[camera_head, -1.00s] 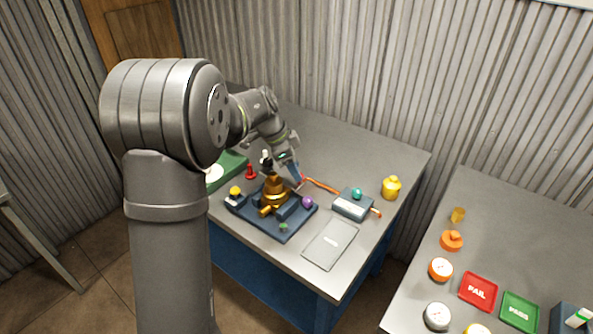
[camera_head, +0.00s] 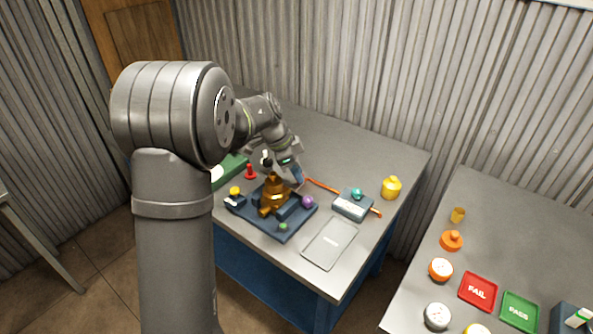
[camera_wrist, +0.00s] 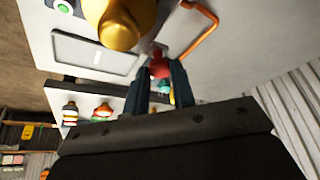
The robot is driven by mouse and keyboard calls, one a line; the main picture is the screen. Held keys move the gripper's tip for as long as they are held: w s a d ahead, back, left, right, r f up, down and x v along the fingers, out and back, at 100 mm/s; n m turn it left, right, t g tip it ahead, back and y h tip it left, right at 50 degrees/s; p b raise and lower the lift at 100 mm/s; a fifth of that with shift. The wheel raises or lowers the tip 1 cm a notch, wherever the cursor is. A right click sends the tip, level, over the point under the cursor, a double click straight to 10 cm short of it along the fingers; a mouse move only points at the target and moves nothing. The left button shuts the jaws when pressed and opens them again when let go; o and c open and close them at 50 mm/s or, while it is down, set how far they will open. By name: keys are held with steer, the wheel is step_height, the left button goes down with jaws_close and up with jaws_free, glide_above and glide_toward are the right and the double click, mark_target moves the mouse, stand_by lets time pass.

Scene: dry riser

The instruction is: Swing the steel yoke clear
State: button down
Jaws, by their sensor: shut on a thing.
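The brass valve body (camera_head: 275,195) stands on a dark blue base plate (camera_head: 285,232) on the grey table. It fills the top of the wrist view as a large gold form (camera_wrist: 122,22). My gripper (camera_head: 297,180) is low behind and right of the brass body. In the wrist view its two dark fingers are shut on a red knob (camera_wrist: 159,67). A small pale metal piece (camera_wrist: 157,47), perhaps part of the steel yoke, shows just beyond the knob. The rest of the yoke cannot be made out.
A purple ball (camera_head: 308,201) sits at the plate's right edge. A grey panel (camera_head: 330,244) lies in front. A yellow pot (camera_head: 391,188) stands right. The table's back is clear.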

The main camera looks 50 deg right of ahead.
steer(key=shift+d, duration=0.1)
steer(key=w+d+n+t+h, duration=0.1)
steer(key=w+d+n+t, duration=0.2)
steer(key=d+n, duration=0.4)
steer(key=shift+d+n, duration=0.35)
steer(key=shift+n, duration=0.65)
steer(key=shift+w+r, duration=0.1)
steer(key=c, duration=1.2)
jaws_free()
steer(key=shift+c, duration=0.2)
